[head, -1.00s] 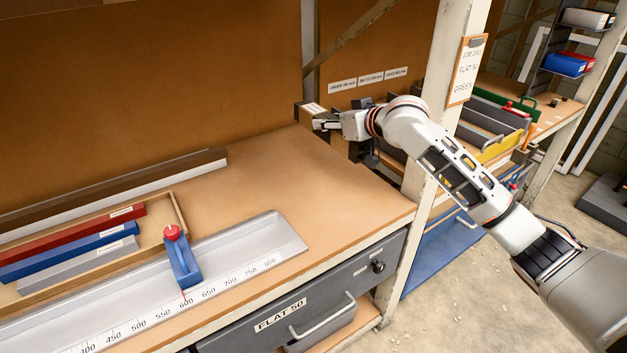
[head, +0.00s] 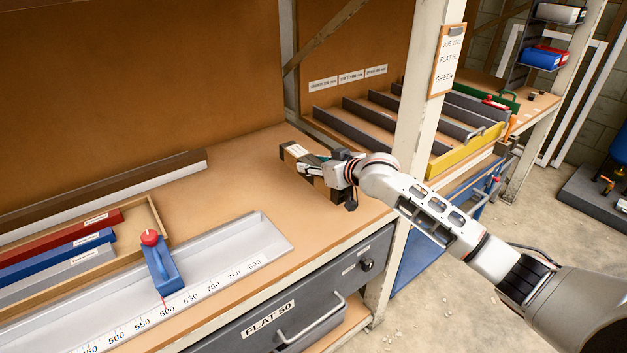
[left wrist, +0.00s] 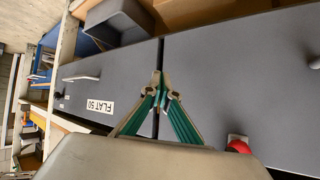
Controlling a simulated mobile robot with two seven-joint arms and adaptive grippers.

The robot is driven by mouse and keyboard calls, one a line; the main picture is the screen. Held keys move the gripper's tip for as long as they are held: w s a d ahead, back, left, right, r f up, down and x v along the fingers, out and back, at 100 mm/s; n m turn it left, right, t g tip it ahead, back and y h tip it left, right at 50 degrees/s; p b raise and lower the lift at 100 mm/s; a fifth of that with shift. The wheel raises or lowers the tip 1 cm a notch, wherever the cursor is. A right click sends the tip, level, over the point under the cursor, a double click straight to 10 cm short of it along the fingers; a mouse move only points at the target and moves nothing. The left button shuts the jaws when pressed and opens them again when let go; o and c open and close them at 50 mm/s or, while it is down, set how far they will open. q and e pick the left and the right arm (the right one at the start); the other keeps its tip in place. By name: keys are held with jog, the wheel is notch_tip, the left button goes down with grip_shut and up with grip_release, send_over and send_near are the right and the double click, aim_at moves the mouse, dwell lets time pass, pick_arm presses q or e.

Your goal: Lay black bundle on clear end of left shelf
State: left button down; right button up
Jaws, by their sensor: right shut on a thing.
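My right gripper (head: 326,170) is shut on a dark bundle with a white label (head: 291,151), over the right end of the left shelf (head: 240,186). The bundle slants from back left to front right; the gripper and wrist hide part of it. I cannot tell whether its underside touches the shelf. The shelf around it is bare wood. My left gripper (left wrist: 162,88) shows only in the left wrist view, its green-sided fingers together and empty, in front of grey drawer fronts (left wrist: 240,75).
A measuring tray (head: 262,232) with a blue, red-knobbed stop (head: 160,264) lies along the front. A wooden tray (head: 156,222) holds red, blue and grey bars at left. A white post (head: 415,130) stands right of the bundle, before a divided rack (head: 378,120).

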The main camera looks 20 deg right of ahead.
notch_tip(320, 180, down, 4)
jog(key=shift+f+b, duration=0.25)
jog(key=shift+b, duration=0.15)
jog(key=shift+f, duration=0.15)
jog(key=shift+o, duration=0.2)
jog(key=shift+c, duration=0.2)
jog(key=o, duration=1.5)
jog(key=shift+f, duration=0.1)
jog(key=shift+s, duration=0.1)
